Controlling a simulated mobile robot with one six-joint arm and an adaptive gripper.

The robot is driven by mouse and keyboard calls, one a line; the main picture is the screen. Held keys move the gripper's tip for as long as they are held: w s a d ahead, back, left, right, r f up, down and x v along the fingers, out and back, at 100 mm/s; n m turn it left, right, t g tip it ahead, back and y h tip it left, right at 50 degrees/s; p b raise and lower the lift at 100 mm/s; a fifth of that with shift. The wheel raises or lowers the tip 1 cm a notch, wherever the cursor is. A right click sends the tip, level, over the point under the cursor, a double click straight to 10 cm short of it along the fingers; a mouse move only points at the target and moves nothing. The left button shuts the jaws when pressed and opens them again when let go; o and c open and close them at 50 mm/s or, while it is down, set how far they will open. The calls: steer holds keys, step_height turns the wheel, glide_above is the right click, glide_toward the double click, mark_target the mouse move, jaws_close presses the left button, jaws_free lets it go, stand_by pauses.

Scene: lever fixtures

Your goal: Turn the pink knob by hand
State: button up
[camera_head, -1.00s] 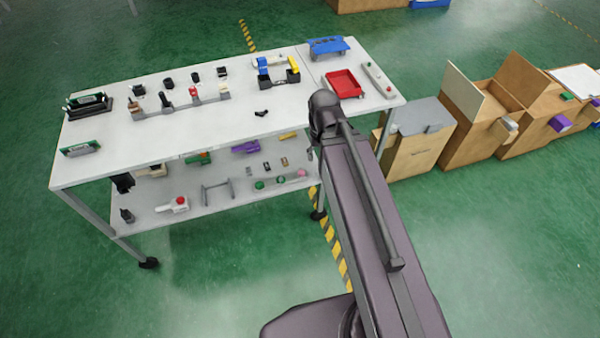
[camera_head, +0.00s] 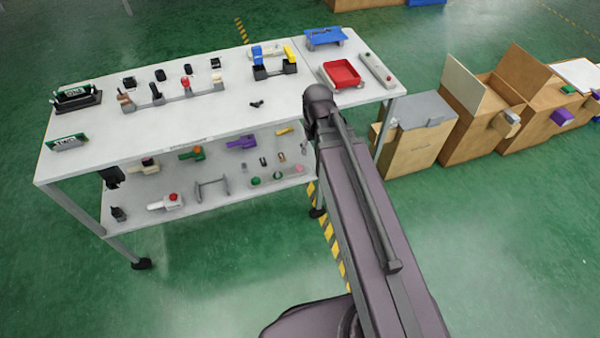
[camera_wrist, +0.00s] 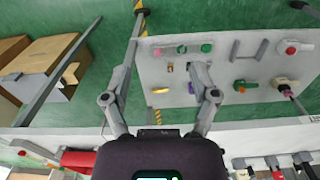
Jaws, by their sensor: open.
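The pink knob (camera_head: 299,168) is at the right end of a strip with green knobs on the lower shelf in the head view. It also shows as a small pink knob in the wrist view (camera_wrist: 157,52), between the two fingers, with a green knob (camera_wrist: 207,48) to its right. My gripper (camera_wrist: 160,76) is open and empty, its fingers spread apart in front of the lower shelf. It appears apart from the knob.
The table's upper top (camera_head: 190,128) carries levers, switches and a red tray (camera_head: 341,74) above the lower shelf (camera_head: 225,201). The right table leg (camera_head: 383,140) is near my arm. Wooden boxes (camera_head: 412,143) stand to the right. Green floor is clear in front.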

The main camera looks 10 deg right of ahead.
steer(key=w+f+n+b, duration=0.2)
steer(key=w+f+b, duration=0.6)
steer(key=f+b, duration=0.55)
steer(key=w+f+n+b, duration=0.3)
steer(key=w+f+b, duration=0.4)
steer(key=f+b, duration=0.6)
steer(key=n+b, duration=0.2)
steer(key=b, duration=0.2)
glide_above(300, 167)
step_height(300, 167, down, 5)
steer(key=shift+r, duration=0.1)
steer(key=shift+p, duration=0.3)
steer(key=shift+f, duration=0.2)
steer(key=shift+f+b, duration=3.55)
steer(key=shift+b, duration=0.2)
steer(key=shift+c, duration=0.2)
jaws_close()
